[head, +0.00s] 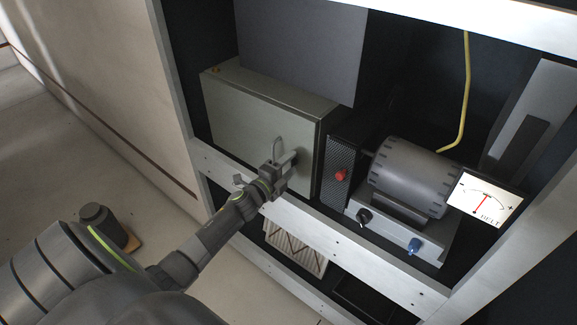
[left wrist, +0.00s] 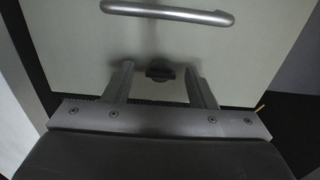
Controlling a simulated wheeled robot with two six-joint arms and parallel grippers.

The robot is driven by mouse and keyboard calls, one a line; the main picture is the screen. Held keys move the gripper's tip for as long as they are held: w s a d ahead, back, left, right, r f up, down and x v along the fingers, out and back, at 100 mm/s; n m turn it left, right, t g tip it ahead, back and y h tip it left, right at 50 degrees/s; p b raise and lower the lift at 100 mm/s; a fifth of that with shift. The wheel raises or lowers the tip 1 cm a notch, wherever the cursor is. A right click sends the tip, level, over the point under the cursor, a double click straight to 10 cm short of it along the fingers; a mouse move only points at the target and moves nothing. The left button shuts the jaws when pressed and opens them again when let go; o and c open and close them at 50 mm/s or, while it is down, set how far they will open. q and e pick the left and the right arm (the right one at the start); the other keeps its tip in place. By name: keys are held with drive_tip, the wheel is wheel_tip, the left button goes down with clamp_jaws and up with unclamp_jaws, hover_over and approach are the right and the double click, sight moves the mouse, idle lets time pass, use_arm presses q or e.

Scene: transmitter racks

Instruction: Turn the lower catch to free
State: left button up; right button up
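A pale grey-green box with a flat front panel (head: 248,118) sits on the rack shelf in the head view, and its panel fills much of the left wrist view (left wrist: 75,50). A metal bar handle (left wrist: 170,13) crosses the panel at the top of the left wrist view. Below it is a small dark catch (left wrist: 160,69), set between my finger lines. My left gripper (head: 277,174) is at the lower part of the panel. It is open, with fingers (left wrist: 162,84) apart on either side of the catch; contact cannot be told. My right gripper is not shown.
A white rack rail (head: 350,245) runs beneath the box. A yellow cable (head: 466,95) hangs behind.

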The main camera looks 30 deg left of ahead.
use_arm(q)
drive_tip(key=s+a+b, duration=0.1)
drive_tip(key=s+b, duration=1.1)
drive_tip(key=s, duration=0.5)
drive_tip(key=shift+s+a, duration=0.2)
idle(0.7)
